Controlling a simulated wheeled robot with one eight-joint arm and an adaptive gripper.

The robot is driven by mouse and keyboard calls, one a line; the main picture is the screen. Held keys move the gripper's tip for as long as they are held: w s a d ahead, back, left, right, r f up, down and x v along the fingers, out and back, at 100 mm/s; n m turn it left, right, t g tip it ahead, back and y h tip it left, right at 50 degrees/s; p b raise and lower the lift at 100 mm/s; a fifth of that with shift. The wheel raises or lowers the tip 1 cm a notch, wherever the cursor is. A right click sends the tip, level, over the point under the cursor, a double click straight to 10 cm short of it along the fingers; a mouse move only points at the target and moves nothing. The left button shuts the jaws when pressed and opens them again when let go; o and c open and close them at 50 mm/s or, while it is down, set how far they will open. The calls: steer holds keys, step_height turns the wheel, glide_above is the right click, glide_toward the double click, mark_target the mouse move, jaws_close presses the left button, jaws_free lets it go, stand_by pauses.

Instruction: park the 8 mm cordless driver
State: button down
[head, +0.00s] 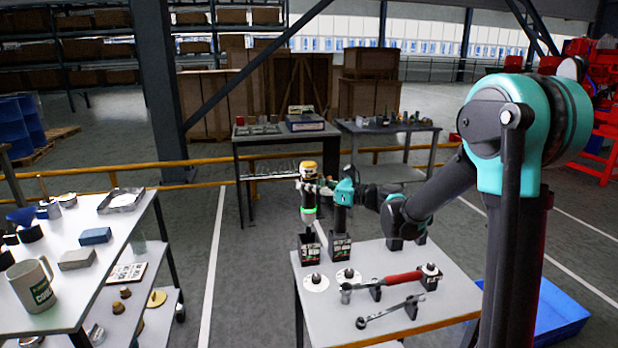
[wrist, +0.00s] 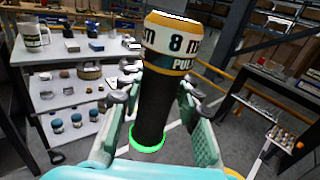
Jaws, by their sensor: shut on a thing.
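The 8 mm cordless driver (wrist: 165,75) stands roughly upright between the fingers of my gripper (wrist: 155,100) in the wrist view. It has a yellow-and-white labelled top, a dark body and a lit green ring. In the head view the driver (head: 307,169) is above the left of two dark labelled blocks (head: 309,250) at the work table's back left. My gripper (head: 316,186) is shut on its upper part from the right. I cannot tell whether the driver's lower end touches or sits in the block. The right block (head: 340,249) has a dark upright piece above it.
The work table (head: 438,306) also carries a red-handled wrench (head: 403,278), another wrench (head: 390,312) and two white discs (head: 316,282). A white bench (head: 95,228) with a mug (head: 33,286) stands left. A yellow rail (head: 205,188) runs behind. A blue bin (head: 560,312) lies right.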

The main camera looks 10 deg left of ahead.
mark_target(309, 213)
steer(key=shift+f, duration=5.25)
steer(key=c, duration=1)
jaws_free()
